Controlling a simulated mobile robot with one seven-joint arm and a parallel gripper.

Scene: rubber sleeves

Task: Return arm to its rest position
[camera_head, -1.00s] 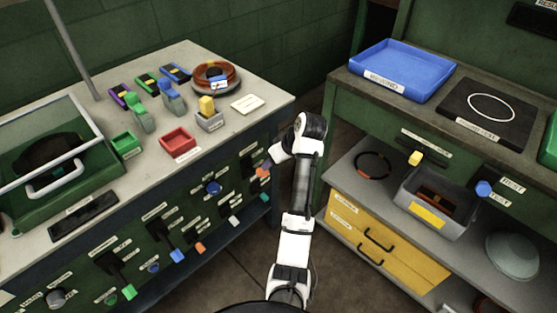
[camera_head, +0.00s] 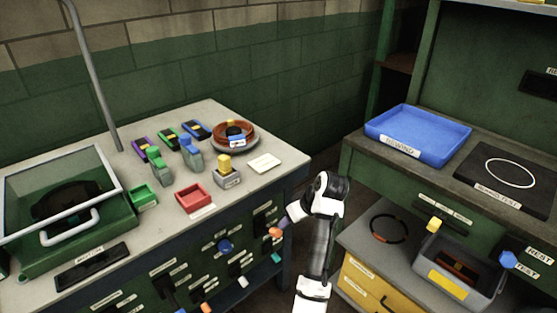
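My arm (camera_head: 318,245) rises from the bottom of the picture, white and black, between the two benches. Its rounded upper joint (camera_head: 328,190) is bent, and a white link (camera_head: 297,211) points left toward the front panel of the left bench. My gripper's fingers cannot be made out; they seem hidden behind or beyond this link. I see nothing held.
The left bench holds a green lidded case (camera_head: 75,205), a red tray (camera_head: 193,198), a green tray (camera_head: 143,196) and a brown ring stack (camera_head: 235,135). The right bench holds a blue tray (camera_head: 418,128) and a black mat (camera_head: 508,178). An orange-tipped lever (camera_head: 275,232) is close to my arm.

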